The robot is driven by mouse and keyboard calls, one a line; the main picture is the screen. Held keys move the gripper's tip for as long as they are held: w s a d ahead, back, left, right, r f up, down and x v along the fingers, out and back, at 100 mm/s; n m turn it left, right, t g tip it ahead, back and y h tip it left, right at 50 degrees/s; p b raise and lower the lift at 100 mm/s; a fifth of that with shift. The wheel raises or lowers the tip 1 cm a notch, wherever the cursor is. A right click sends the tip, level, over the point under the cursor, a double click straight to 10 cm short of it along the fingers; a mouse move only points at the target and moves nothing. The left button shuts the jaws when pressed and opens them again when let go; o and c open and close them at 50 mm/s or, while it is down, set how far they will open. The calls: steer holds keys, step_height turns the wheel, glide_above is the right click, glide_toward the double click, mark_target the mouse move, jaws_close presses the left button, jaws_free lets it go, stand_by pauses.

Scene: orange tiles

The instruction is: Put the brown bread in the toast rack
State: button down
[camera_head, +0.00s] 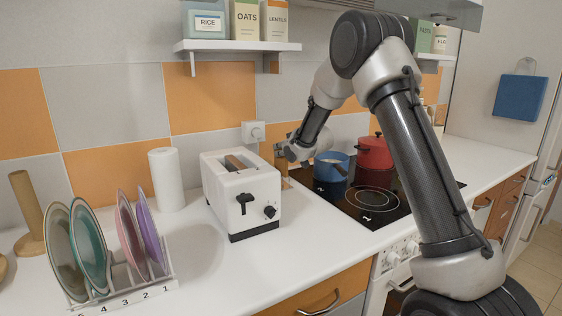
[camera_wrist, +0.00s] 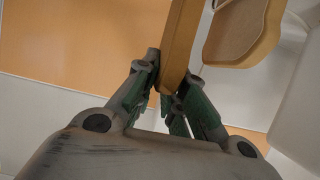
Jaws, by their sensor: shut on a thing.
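My gripper (camera_head: 283,150) is just right of the white toaster, over the back of the counter. In the wrist view its fingers (camera_wrist: 175,98) are shut on a tan-brown slab, seen edge-on, which looks like a bread slice (camera_wrist: 181,42). A second tan piece with a raised rim (camera_wrist: 238,32) shows to its right, apart from the fingers. In the head view a brown slice (camera_head: 235,162) sits in a slot of the toaster (camera_head: 242,195). A brown upright piece (camera_head: 281,168) shows below my gripper; I cannot tell whether it is the held slice. I cannot make out the toast rack clearly.
A plate rack (camera_head: 130,292) with several plates stands at the front left, near a paper roll (camera_head: 166,180) and a wooden post (camera_head: 27,210). A blue pot (camera_head: 331,172) and a red pot (camera_head: 374,155) stand on the hob close right of my gripper. A shelf (camera_head: 238,46) hangs above.

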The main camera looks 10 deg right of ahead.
mark_target(275, 160)
steer(key=shift+f, duration=1.65)
steer(key=shift+f, duration=0.15)
steer(key=c, duration=1.5)
jaws_free()
